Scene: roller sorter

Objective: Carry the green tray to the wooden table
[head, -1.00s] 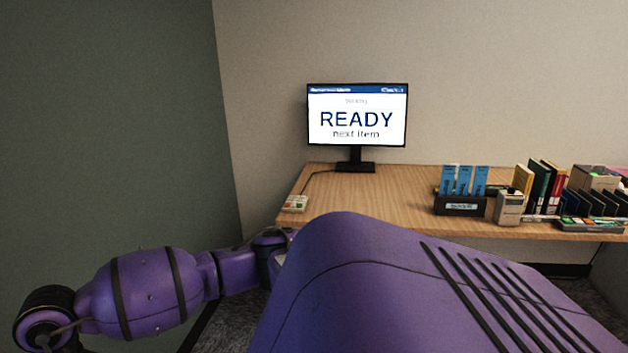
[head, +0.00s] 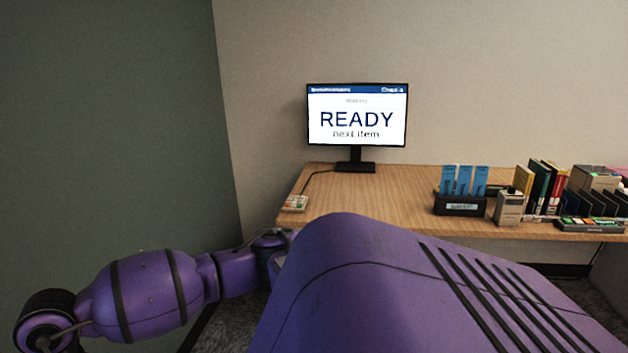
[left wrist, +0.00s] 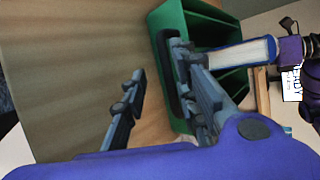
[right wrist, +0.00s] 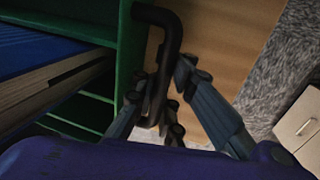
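The green tray (left wrist: 165,20) shows in the left wrist view with a black handle (left wrist: 162,62) on its near end. My left gripper (left wrist: 158,68) is open, its fingers on either side of that handle, one finger close to it. The right wrist view shows the tray (right wrist: 128,50) and another black handle (right wrist: 172,40). My right gripper (right wrist: 162,78) is open, with that handle between its fingers. A blue-covered book (left wrist: 240,52) lies in the tray. The wooden table (head: 400,190) stands ahead in the head view. My body hides the tray and both grippers there.
A monitor (head: 356,115) reading READY stands at the table's back. A small keypad (head: 295,203) is at its left corner. A black holder with blue cards (head: 461,205), a small grey device (head: 510,207) and several books (head: 540,185) fill its right. The table's middle is clear.

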